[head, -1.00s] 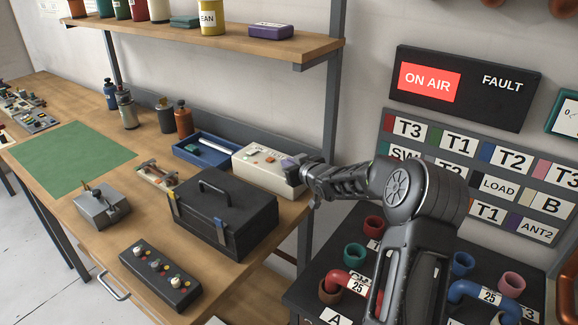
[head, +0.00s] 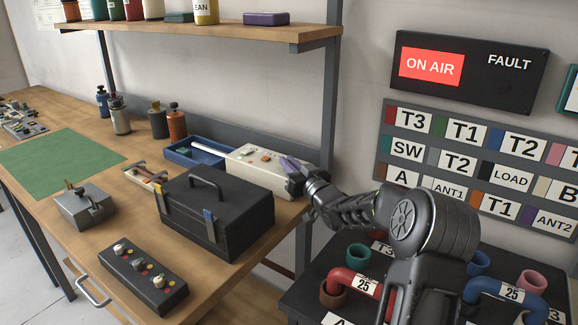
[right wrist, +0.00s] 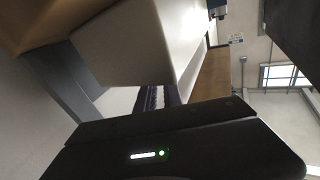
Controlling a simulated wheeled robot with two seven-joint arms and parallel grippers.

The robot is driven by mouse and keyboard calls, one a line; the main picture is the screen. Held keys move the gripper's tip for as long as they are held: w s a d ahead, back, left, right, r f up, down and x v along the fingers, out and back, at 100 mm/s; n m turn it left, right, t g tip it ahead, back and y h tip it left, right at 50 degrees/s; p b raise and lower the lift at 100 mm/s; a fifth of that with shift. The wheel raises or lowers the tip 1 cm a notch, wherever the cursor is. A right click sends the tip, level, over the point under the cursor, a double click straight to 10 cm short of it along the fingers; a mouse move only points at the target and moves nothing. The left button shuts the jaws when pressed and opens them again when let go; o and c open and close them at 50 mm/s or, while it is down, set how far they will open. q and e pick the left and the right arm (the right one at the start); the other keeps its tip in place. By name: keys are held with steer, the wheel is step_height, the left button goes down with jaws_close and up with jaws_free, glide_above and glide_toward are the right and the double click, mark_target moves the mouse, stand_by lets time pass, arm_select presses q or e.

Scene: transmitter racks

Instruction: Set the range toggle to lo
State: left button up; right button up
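A cream-white box (head: 262,160) with small red and orange controls on top stands at the back right of the workbench. My right gripper (head: 289,164), with purple-grey fingertips, is at the right end of this box. I cannot tell whether it touches the box or how far apart its fingers are. In the right wrist view a large pale block (right wrist: 125,45) fills the upper left, close to the gripper. I cannot read any range or lo label, so I cannot tell which control is the range toggle. My left gripper is not in view.
A black toolbox (head: 215,215) stands in front of the white box. A black panel with knobs (head: 143,275) and a grey box with levers (head: 84,208) are nearer the front. A blue tray (head: 197,151) lies behind. The green mat (head: 60,155) is clear.

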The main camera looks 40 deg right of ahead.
steer(key=shift+o, duration=0.4)
steer(key=shift+s, duration=0.1)
steer(key=s, duration=0.4)
steer(key=s+a+b, duration=0.1)
steer(key=s, duration=0.1)
steer(key=shift+s+a+f, duration=0.1)
steer(key=shift+s+f, duration=0.1)
steer(key=shift+s, duration=0.1)
steer(key=shift+s+a, duration=0.1)
steer(key=shift+s, duration=0.35)
steer(key=shift+r, duration=0.1)
